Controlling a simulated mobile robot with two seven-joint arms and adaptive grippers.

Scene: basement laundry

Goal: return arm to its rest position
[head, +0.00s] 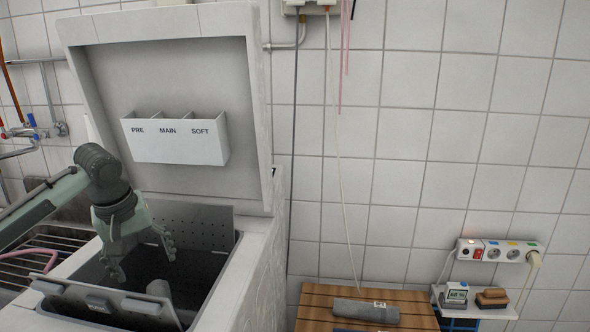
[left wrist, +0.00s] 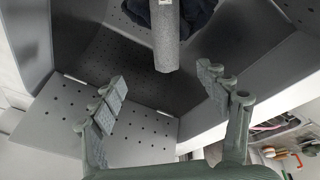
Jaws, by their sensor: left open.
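My left gripper (head: 144,266) hangs from my left arm over the open drum of the top-loading washing machine (head: 258,245), fingers pointing down. In the left wrist view the gripper (left wrist: 162,77) has its fingers wide apart with nothing between them. A grey roll (left wrist: 166,38) lies in the drum beyond the fingertips, apart from them, beside dark cloth (left wrist: 198,12). In the head view the roll (head: 158,288) is partly hidden by the front drum flap. My right gripper is not in view.
The raised lid (head: 235,110) with its PRE, MAIN, SOFT dispenser (head: 175,142) stands close behind my left arm. Perforated drum flaps (head: 200,226) stand open around the gripper. A wire rack (head: 30,262) is at left.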

